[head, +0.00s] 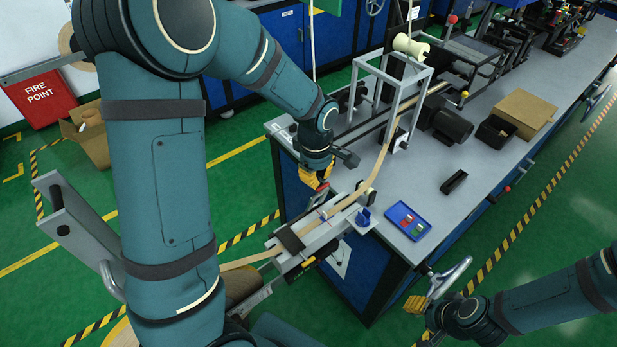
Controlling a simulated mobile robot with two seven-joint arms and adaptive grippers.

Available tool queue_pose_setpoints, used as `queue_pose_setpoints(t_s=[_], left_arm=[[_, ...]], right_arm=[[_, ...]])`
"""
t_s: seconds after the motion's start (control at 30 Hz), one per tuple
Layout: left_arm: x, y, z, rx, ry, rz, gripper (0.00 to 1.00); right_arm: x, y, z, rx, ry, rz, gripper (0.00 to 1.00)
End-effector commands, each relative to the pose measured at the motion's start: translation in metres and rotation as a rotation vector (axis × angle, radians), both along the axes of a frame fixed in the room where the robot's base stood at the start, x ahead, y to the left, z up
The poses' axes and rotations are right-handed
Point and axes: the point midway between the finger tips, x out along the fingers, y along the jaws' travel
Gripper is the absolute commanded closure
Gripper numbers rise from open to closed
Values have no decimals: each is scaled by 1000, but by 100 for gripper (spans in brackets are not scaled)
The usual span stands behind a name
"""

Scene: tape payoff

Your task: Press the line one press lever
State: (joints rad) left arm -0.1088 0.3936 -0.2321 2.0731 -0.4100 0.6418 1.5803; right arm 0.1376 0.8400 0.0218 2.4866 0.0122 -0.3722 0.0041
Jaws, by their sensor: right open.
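I cannot tell for sure which part is the line one press lever. A red-ended piece (322,188) sits at the splice fixture (310,232) on the bench's near end, and a lever with a red knob (453,18) stands further back. My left gripper (317,180) has yellow fingers and points down just above the fixture, by the red-ended piece. Its opening and any contact are too small to tell. My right gripper (415,304) is open at the lower right, off the bench, beside a silver curved handle (450,278).
A tan tape (375,170) runs over the fixture and up through a grey frame (395,80) with a cream spool (410,46). A blue tray (408,220) with small red and green items, a black holder (454,182) and a cardboard box (525,113) stand on the bench (480,210).

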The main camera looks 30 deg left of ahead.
Motion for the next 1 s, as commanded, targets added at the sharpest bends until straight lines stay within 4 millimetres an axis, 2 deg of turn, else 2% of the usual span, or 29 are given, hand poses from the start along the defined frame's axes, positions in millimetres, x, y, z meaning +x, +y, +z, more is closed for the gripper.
queue_pose_setpoints(t_s=[0.37, 0.7, 1.0], left_arm=[[-9, -35, -10, -4, 3, -2, 100], [-23, -67, -30, -5, 4, 0, 100], [-29, -83, -45, 13, -5, -4, 100]], right_arm=[[1, 1, -22, -4, 1, -1, 53], [-3, 2, -41, -3, 9, 6, 53], [-8, 3, -55, -1, 20, 16, 53]])
